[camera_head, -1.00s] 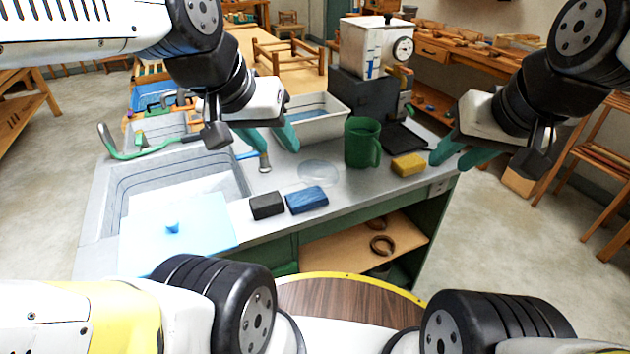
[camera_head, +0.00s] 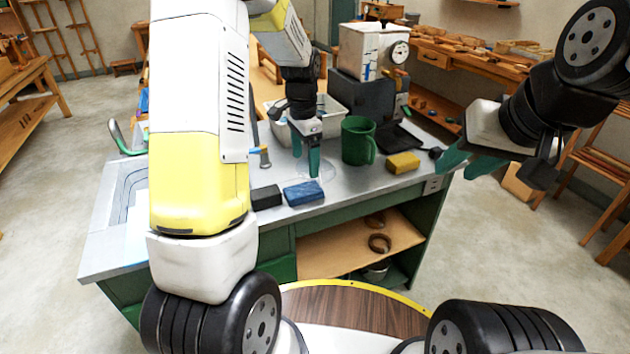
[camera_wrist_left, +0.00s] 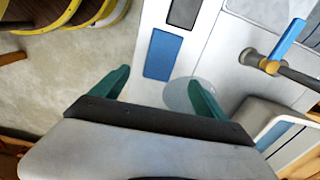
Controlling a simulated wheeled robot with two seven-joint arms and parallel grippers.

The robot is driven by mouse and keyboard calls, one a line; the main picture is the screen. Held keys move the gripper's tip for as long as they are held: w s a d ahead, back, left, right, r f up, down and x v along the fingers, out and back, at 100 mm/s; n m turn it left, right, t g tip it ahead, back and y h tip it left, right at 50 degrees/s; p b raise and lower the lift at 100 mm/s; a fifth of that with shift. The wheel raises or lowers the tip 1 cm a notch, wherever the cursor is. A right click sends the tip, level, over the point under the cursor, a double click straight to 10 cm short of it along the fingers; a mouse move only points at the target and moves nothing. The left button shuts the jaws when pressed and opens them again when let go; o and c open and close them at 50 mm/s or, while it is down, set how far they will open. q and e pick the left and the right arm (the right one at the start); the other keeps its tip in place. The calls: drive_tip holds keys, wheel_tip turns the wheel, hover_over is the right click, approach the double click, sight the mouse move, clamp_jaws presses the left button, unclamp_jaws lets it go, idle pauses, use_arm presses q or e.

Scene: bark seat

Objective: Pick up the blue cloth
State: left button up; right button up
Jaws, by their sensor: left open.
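The blue cloth (camera_head: 304,193) is a small folded blue block lying flat on the grey worktop near its front edge. In the left wrist view the blue cloth (camera_wrist_left: 162,54) lies ahead of the fingers, between their lines and apart from them. My left gripper (camera_head: 307,172) points down above the worktop just behind the cloth; in the left wrist view my left gripper (camera_wrist_left: 160,82) is open and empty. My right gripper (camera_head: 462,168) hangs off the right end of the worktop, with its two teal fingers apart and nothing seen between them.
A dark block (camera_head: 266,197) lies close left of the cloth. A green mug (camera_head: 357,140) and a yellow sponge (camera_head: 403,163) stand to the right. A clear disc (camera_wrist_left: 190,94) lies behind the cloth. A white tub (camera_head: 333,124) is farther back. My left arm hides much of the sink.

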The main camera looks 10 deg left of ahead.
sight(307, 189)
use_arm(q)
drive_tip(key=shift+w+f+m, duration=0.15)
drive_tip(key=shift+f, duration=0.45)
drive_tip(key=shift+w+f+m, duration=0.15)
drive_tip(key=shift+f, duration=0.4)
wheel_tip(307, 189, down, 8)
drive_tip(key=shift+s+d+r, duration=0.1)
drive_tip(key=shift+d+r, duration=0.05)
drive_tip(key=shift+r, duration=0.15)
drive_tip(key=c, duration=1.5)
